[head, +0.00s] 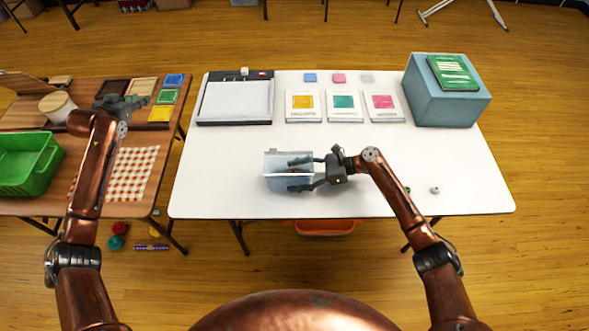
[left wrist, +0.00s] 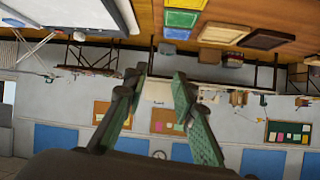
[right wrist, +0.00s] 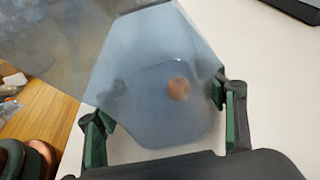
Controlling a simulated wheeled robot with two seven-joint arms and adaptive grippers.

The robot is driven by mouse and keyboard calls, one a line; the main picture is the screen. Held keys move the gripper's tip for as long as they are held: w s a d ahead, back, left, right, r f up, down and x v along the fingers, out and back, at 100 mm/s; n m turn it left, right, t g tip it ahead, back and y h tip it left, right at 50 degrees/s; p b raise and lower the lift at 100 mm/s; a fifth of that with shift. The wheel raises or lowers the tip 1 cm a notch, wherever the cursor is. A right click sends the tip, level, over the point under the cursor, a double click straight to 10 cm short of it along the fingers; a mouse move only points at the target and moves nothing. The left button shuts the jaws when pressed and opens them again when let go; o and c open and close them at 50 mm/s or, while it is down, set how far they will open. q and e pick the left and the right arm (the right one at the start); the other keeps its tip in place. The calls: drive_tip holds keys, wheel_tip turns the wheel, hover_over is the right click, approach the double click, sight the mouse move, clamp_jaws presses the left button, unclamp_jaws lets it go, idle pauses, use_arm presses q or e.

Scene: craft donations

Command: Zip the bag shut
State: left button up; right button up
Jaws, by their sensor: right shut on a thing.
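The bag (head: 276,161) is a translucent blue-grey pouch lying near the front middle of the white table, with a pale line across it. My right gripper (head: 300,174) reaches it from the right, with a finger on each side. In the right wrist view the bag (right wrist: 145,110) fills the space between the fingers, and a round brownish thing shows through it. I cannot make out the zip's slider. My left gripper (head: 122,104) is over the left table, far from the bag. In the left wrist view its fingers (left wrist: 158,74) stand apart with nothing between them.
A paper trimmer (head: 235,101), framed colour squares (head: 344,105) and a blue box (head: 440,95) with a green packet line the back of the white table (head: 220,190). A green crate (head: 50,165) is on the left table. A small grey ball (head: 435,190) lies front right.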

use_arm(q)
drive_tip(key=d+r+m+g+h, duration=0.2)
drive_tip(key=d+r+m+h, duration=0.15)
drive_tip(key=d, duration=1.35)
drive_tip(key=m+g, duration=1)
approach(272, 146)
drive_tip(key=d, duration=0.1)
drive_tip(key=shift+t+y, duration=0.3)
drive_tip(key=shift+y, duration=0.15)
drive_tip(key=shift+s+x, duration=0.15)
drive_tip(key=shift+x, duration=1.85)
drive_tip(key=shift+s+x, duration=0.1)
drive_tip(key=shift+x, duration=1.9)
drive_tip(key=shift+s+f, duration=0.1)
drive_tip(key=shift+f, duration=0.15)
drive_tip(key=shift+a, duration=0.1)
clamp_jaws()
